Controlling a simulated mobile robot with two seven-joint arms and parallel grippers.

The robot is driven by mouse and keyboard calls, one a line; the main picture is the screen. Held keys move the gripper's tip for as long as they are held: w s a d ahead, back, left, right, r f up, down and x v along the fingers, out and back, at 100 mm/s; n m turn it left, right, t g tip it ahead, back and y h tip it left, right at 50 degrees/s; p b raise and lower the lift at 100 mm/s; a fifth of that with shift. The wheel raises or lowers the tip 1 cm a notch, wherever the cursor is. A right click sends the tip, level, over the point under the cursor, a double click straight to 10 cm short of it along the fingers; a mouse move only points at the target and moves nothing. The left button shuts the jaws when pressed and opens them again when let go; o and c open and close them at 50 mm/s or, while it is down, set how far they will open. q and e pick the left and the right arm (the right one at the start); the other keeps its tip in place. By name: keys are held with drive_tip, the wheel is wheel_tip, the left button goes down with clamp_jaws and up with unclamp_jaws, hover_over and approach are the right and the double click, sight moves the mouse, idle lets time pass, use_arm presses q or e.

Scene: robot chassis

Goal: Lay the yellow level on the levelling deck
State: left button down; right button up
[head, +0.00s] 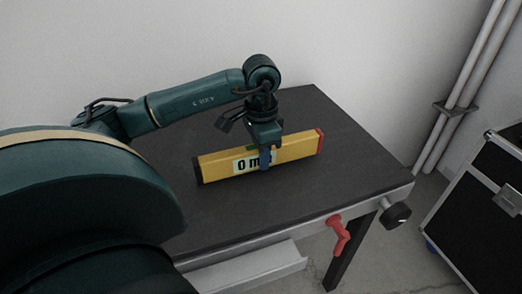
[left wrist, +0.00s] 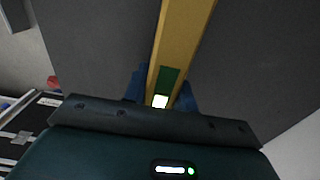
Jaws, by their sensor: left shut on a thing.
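The yellow level (head: 297,147) has a dark end cap on the left, a red one on the right and a white label on its face. It stands on its long narrow edge, at or just above the dark levelling deck (head: 235,215); I cannot tell whether it touches. My left gripper (head: 266,158) points down and is shut on the level near its middle. In the left wrist view the level (left wrist: 180,40) runs up between the blue fingers (left wrist: 160,95), with a green patch near them. My right gripper is not in view.
A red handle (head: 338,235) and a black knob (head: 397,215) stick out from the deck's front edge. A black case with metal edges (head: 485,215) stands on the floor at right. Pipes (head: 465,90) run along the wall. The deck around the level is clear.

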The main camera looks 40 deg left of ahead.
use_arm(q)
drive_tip(key=shift+f+b, duration=0.4)
drive_tip(key=c, duration=1)
unclamp_jaws()
drive_tip(key=shift+c, duration=0.2)
